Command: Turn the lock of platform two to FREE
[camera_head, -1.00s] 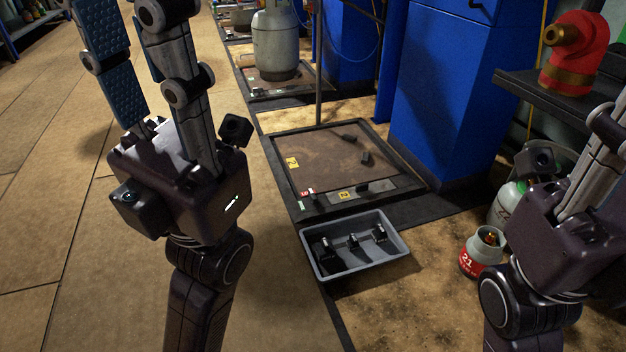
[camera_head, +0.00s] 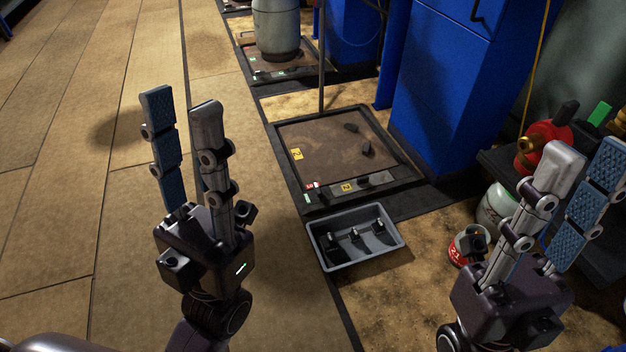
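Platform two (camera_head: 330,145) is a brown plate in a dark frame on the floor, marked with yellow 2 labels. At its front left corner are a red label (camera_head: 312,185) and a green label (camera_head: 307,197), with a small dark part beside them. A black lever-like piece (camera_head: 364,182) sits on the front strip. The lettering and the lock's setting are too small to read. My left gripper (camera_head: 181,103) is open and empty, pointing up, left of the platform. My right gripper (camera_head: 587,152) is open and empty, at the right, apart from the platform.
A grey tray (camera_head: 330,267) with several black weights stands in front of the platform. Two dark pieces lie on the plate. A blue cabinet (camera_head: 445,90) stands behind right. A red-labelled canister (camera_head: 457,255) is near my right gripper. The floor at left is clear.

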